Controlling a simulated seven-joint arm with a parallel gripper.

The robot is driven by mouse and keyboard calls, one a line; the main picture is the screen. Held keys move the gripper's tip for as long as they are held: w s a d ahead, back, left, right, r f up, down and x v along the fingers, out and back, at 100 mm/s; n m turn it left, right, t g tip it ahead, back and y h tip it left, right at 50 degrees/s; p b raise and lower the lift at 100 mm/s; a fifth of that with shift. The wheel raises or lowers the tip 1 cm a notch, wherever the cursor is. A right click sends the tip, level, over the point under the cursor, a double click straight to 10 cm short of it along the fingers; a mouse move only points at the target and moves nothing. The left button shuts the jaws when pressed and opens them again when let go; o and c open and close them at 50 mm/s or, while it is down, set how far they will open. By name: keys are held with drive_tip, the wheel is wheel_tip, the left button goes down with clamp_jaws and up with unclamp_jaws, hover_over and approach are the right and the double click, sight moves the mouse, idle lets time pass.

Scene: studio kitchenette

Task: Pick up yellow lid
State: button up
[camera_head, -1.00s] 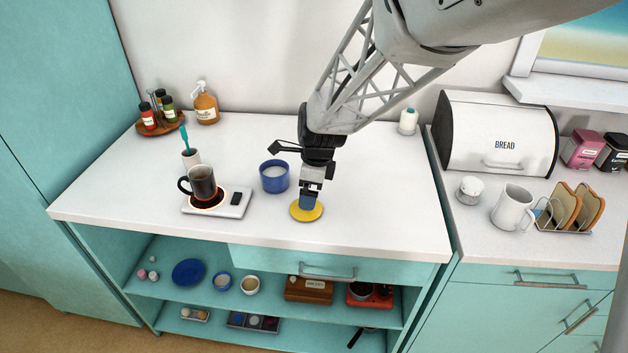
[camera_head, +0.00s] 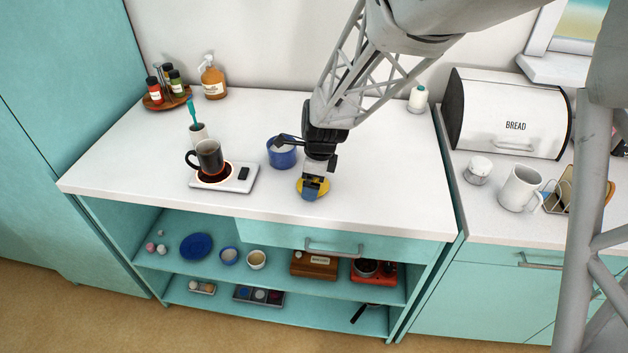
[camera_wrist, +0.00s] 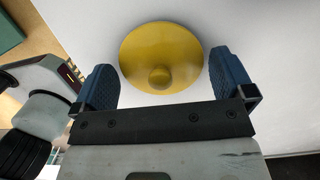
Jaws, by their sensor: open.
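The yellow lid (camera_head: 323,187) is a round disc lying on the white countertop near its front edge. In the wrist view the lid (camera_wrist: 160,50) shows a small round knob at its middle. My gripper (camera_head: 311,193) is above the lid and hides part of it. In the wrist view my gripper (camera_wrist: 165,80) is open, with one blue finger on each side of the lid's near part. Nothing is between the fingers but the lid's knob side, and I cannot tell the exact height above it.
A blue bowl (camera_head: 281,154) stands just left of my gripper. Further left, a dark mug (camera_head: 208,155) sits on a white scale-like plate (camera_head: 238,186). A soap bottle (camera_head: 213,78) stands at the back. The counter right of the lid is clear.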

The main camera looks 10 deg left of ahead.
drive_tip(key=shift+c, duration=0.3)
drive_tip(key=c, duration=0.6)
drive_tip(key=shift+o, duration=0.2)
drive_tip(key=shift+r, duration=0.2)
drive_tip(key=shift+r, duration=0.55)
drive_tip(key=shift+s+d+r, duration=0.1)
drive_tip(key=shift+s+r, duration=0.1)
drive_tip(key=shift+r, duration=0.35)
drive_tip(key=shift+s+d+r, duration=0.1)
drive_tip(key=shift+s+r, duration=0.1)
drive_tip(key=shift+r, duration=0.35)
drive_tip(key=s+d, duration=0.3)
drive_tip(key=s, duration=0.3)
drive_tip(key=s+d+r, duration=0.1)
drive_tip(key=s+d, duration=0.2)
drive_tip(key=s, duration=0.4)
drive_tip(key=shift+s+d+r, duration=0.2)
drive_tip(key=shift+s+d, duration=0.05)
drive_tip(key=shift+s, duration=0.05)
